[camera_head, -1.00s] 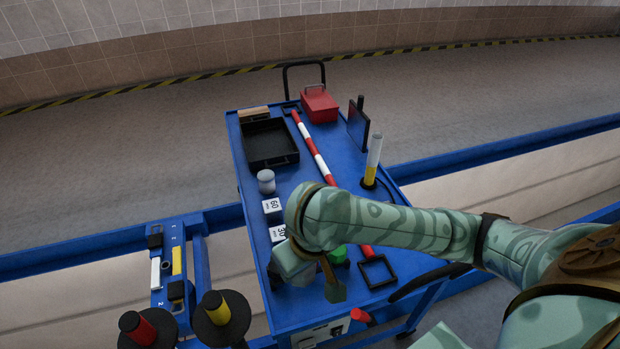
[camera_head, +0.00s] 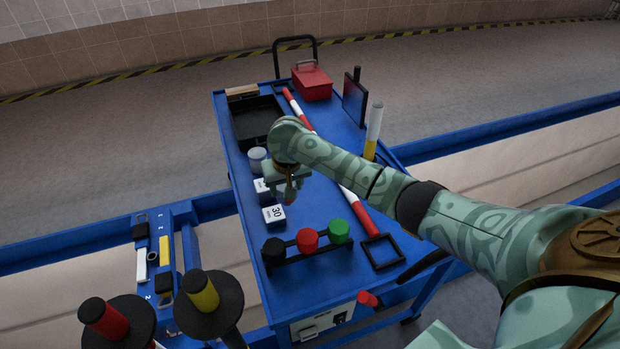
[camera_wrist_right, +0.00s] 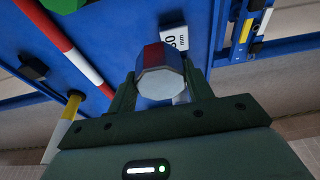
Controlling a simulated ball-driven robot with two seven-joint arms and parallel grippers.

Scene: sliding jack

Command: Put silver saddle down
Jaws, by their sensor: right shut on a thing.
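My right gripper (camera_head: 286,190) is over the left side of the blue cart, by the white blocks marked 60 (camera_head: 262,186) and 30 (camera_head: 273,213). In the right wrist view its fingers are shut on a faceted piece, taken as the silver saddle (camera_wrist_right: 160,84). Its pale silver face is toward the camera and its sides look red and blue. In the head view the gripper mostly hides it. I cannot tell whether it touches the cart top. My left gripper is not in view.
A grey cylinder (camera_head: 257,159) stands close behind my gripper. A rack holds black, red (camera_head: 307,240) and green knobs in front. A red-white bar (camera_head: 356,206) and a yellow-white cylinder (camera_head: 373,130) are to the right. A black tray (camera_head: 256,121) lies farther back.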

